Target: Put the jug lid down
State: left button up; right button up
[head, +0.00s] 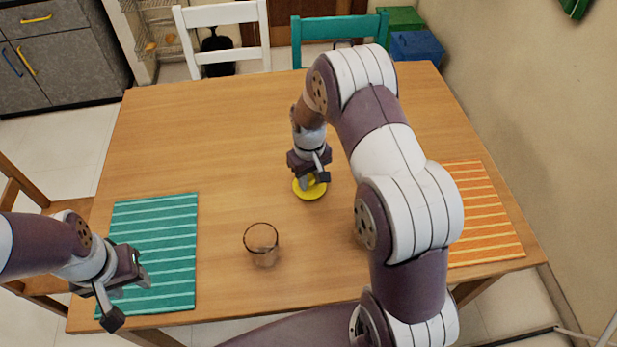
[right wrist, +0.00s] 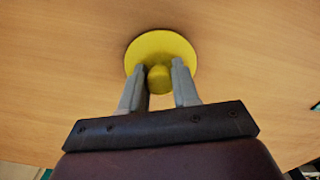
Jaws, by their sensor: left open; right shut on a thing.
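The yellow jug lid (head: 309,192) is a round disc with a knob, near the middle of the wooden table (head: 215,130). My right gripper (head: 312,180) is above it, shut on its knob; in the right wrist view the fingers (right wrist: 160,80) stand either side of the knob of the lid (right wrist: 160,48). The lid is at or very close to the tabletop; I cannot tell if it touches. My left gripper (head: 128,290) is open and empty over the teal striped mat (head: 175,225) at the left. No jug shows; my right arm hides part of the table.
A clear glass (head: 262,245) stands on the table left of my right arm. An orange striped mat (head: 480,210) lies at the right. A white chair (head: 222,15) and a teal chair (head: 340,27) stand behind the table. The table's back left is bare.

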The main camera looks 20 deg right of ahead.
aim_at(309, 179)
jog(key=shift+f, duration=0.1)
jog(key=o, duration=1)
jog(key=shift+o, duration=0.2)
jog(key=shift+r, duration=0.3)
notch_tip(309, 179, up, 12)
jog(key=s+a+m+t, duration=0.1)
jog(key=s+a, duration=0.3)
jog(key=s, duration=1.3)
jog(key=shift+a+r, duration=0.15)
jog(key=shift+r, duration=0.3)
notch_tip(309, 179, up, 6)
jog(key=p, duration=0.7)
jog(key=shift+r, duration=0.25)
